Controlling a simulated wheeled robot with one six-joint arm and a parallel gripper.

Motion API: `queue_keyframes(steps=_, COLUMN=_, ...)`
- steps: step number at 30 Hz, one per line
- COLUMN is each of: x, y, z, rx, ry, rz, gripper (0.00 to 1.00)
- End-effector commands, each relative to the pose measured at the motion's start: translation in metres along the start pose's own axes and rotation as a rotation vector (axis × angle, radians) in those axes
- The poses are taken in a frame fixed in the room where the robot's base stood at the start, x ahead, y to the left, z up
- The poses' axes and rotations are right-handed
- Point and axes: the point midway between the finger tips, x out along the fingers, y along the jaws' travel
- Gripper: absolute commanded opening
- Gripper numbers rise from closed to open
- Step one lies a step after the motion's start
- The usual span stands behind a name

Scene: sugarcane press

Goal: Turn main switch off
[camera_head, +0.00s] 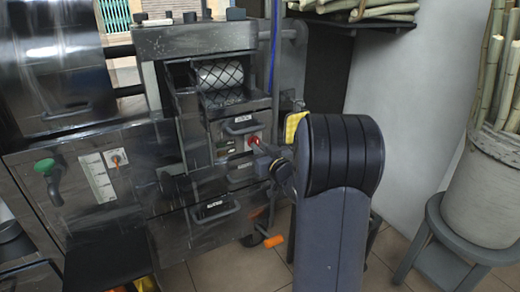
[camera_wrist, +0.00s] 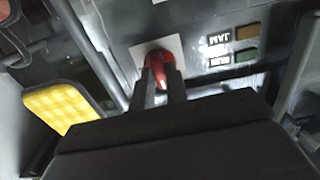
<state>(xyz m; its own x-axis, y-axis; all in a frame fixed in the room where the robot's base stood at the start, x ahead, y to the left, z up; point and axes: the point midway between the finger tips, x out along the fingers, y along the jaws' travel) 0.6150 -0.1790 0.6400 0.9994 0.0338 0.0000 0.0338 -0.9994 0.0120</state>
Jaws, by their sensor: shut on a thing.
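The main switch is a red handle (camera_wrist: 160,62) on a pale square plate (camera_wrist: 146,50), set in the press's metal panel. In the wrist view, the two fingers of my gripper (camera_wrist: 160,85) are shut on the red handle, one on each side. In the head view, the red handle (camera_head: 252,140) shows on the front of the press, with my gripper (camera_head: 258,147) reaching it from the right. The lower part of the handle is hidden between the fingers, so its exact angle is hard to tell.
A yellow pad (camera_wrist: 62,104) is left of my gripper, close to the panel. Labelled indicators (camera_wrist: 220,48) sit right of the switch. In the head view, a bucket of cane (camera_head: 488,185) stands on a stool at the right. A green-knobbed lever (camera_head: 46,172) is at the left.

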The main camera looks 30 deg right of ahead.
Motion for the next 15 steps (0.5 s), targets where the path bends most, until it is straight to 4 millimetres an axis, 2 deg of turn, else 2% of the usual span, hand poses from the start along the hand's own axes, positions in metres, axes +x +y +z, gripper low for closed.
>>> queue_keyframes(steps=11, x=-0.0003, y=0.0001, z=0.0009, rx=-0.005, ry=-0.003, rz=0.000, gripper=0.00)
queue_keyframes(steps=12, x=-0.0003, y=0.0000, z=0.0009, rx=-0.005, ry=-0.003, rz=0.000, gripper=0.18)
queue_keyframes(steps=15, x=-0.0002, y=0.0001, z=0.0008, rx=-0.004, ry=-0.002, rz=0.000, gripper=0.26)
